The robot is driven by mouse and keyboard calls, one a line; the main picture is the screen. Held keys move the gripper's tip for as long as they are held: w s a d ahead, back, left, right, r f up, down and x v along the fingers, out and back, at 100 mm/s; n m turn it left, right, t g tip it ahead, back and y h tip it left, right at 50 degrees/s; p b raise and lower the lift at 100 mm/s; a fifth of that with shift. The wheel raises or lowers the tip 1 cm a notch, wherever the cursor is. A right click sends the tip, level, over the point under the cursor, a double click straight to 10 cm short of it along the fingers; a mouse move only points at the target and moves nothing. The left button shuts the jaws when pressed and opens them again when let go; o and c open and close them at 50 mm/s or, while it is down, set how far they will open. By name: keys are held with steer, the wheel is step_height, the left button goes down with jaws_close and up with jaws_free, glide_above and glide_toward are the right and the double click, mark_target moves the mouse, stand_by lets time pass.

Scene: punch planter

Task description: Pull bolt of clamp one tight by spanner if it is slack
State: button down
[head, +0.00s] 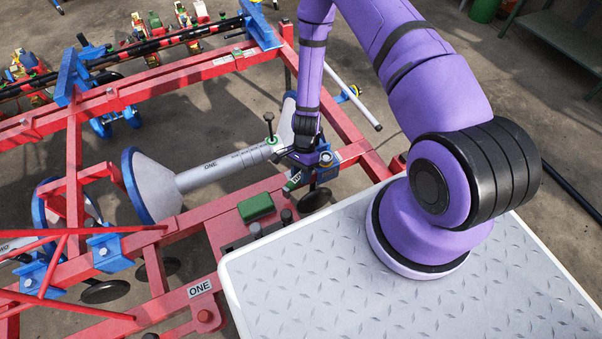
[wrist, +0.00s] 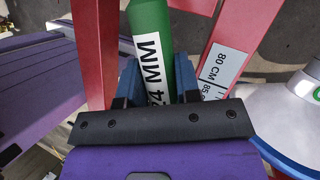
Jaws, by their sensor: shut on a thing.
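My gripper (wrist: 158,82) is shut on the green handle of the spanner (wrist: 150,25), marked 24 MM, which runs between its two blue fingers. In the head view my gripper (head: 303,168) is low over the red frame, beside the right end of the grey shaft marked ONE (head: 225,167). A green piece of the spanner (head: 296,180) shows just below it. A blue fitting with a pale round top (head: 326,158) is close to the gripper's right. I cannot make out clamp one's bolt for sure, nor whether the spanner's jaw is on it.
A red beam (head: 345,150) runs past the gripper; its scale shows in the wrist view (wrist: 222,68). An upright dark pin (head: 269,125) stands on the shaft. A green block (head: 256,207) lies on the frame. My metal deck (head: 400,300) fills the lower right.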

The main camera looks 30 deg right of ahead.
steer(key=shift+f, duration=0.55)
steer(key=shift+w, duration=0.15)
steer(key=shift+w+a+m+t+y, duration=0.15)
steer(key=shift+w+m+t+y, duration=0.15)
steer(key=shift+w+m, duration=0.65)
steer(key=shift+w+a+m+t+y, duration=0.15)
steer(key=shift+w+m+t+y, duration=0.15)
steer(key=shift+w+m, duration=0.65)
steer(key=shift+w+a+m+t+y, duration=0.2)
steer(key=shift+w+m+t, duration=0.2)
steer(key=shift+w+m, duration=0.5)
steer(key=w+d+m+t, duration=0.3)
steer(key=w+m, duration=0.3)
steer(key=w, duration=0.1)
steer(key=shift+m+y, duration=0.3)
steer(key=shift+s+a, duration=0.15)
steer(key=shift+a, duration=0.05)
steer(key=shift+r, duration=0.2)
